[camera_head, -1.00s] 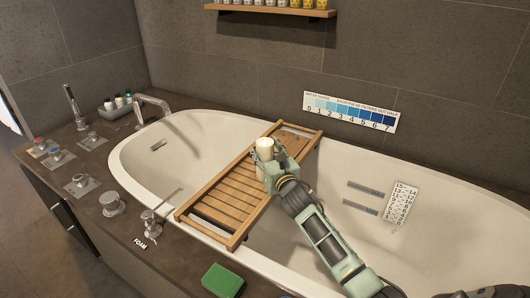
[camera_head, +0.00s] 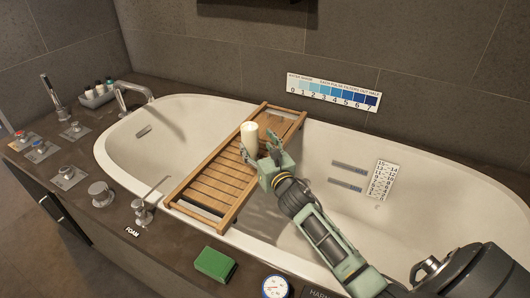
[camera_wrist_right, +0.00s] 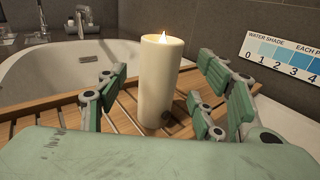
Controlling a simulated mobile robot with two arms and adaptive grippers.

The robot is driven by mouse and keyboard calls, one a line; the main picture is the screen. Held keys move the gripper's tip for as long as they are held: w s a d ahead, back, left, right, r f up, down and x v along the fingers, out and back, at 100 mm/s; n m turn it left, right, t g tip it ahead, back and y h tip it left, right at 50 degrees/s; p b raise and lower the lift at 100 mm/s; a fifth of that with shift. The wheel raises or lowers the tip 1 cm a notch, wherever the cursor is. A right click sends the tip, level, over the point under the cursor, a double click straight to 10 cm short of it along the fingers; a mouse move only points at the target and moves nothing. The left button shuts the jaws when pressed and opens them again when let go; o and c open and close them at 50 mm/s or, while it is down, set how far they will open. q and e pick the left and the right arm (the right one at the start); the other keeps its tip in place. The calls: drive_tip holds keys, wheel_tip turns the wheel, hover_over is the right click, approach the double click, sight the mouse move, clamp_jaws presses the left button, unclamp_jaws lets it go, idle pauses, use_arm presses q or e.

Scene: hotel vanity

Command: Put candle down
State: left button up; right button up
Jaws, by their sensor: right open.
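A white pillar candle (camera_head: 249,138) stands upright on the wooden bath caddy (camera_head: 205,183), which lies across the white bathtub. In the right wrist view the candle (camera_wrist_right: 160,84) is lit, with a small flame on top. My right gripper (camera_head: 260,150) is at the candle's right side in the head view. It is open. In the right wrist view its green-padded fingers (camera_wrist_right: 160,100) are spread to the left and right of the candle, with visible gaps and no contact. My left gripper is in no view.
Taps and control knobs (camera_head: 101,194) line the tub's left deck. A green sponge-like block (camera_head: 215,263) and a round gauge (camera_head: 275,287) are on the front edge. A blue colour chart (camera_head: 333,91) is on the back wall. The caddy's near slats are clear.

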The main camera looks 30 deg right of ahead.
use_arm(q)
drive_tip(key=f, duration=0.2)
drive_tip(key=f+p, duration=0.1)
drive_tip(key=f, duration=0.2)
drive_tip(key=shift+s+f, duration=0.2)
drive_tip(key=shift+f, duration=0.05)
use_arm(e)
drive_tip(key=s, duration=0.5)
drive_tip(key=shift+s+a, duration=0.4)
